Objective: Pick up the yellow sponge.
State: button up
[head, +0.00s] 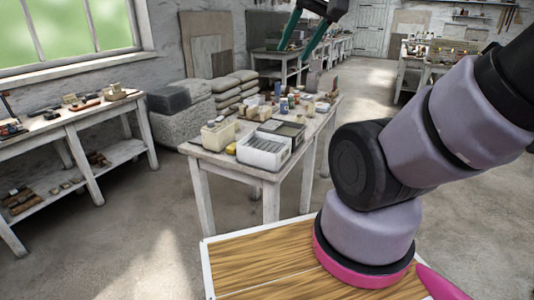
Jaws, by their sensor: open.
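My gripper (293,53) is at the top of the head view, with two teal fingers spread apart and nothing between them. It appears in front of the far part of the room, well above the cluttered workbench (205,162). A small yellow thing (231,149) sits on the near left part of that bench, beside a white crate (262,151). It is too small to tell whether it is the yellow sponge. No other clear sponge shows. My purple arm covers much of the right side.
A wooden surface with a white edge (262,262) lies at the bottom. A cream box (218,135) and several jars crowd the workbench. Another bench (60,128) stands under the window at left. Stacked sacks (222,92) lie behind. Bare floor (140,215) is open at left.

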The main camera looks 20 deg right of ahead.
aim_at(231, 149)
jog(key=i+j+u, duration=0.2)
jog(key=i, duration=0.3)
jog(key=i+j+z, duration=0.25)
jog(key=i+j, duration=0.25)
jog(key=j, duration=0.15)
jog(key=i+j+z, duration=0.1)
jog(key=j+z, duration=0.35)
jog(key=i+j+z, duration=0.1)
jog(key=j+z, duration=0.15)
jog(key=z, duration=0.15)
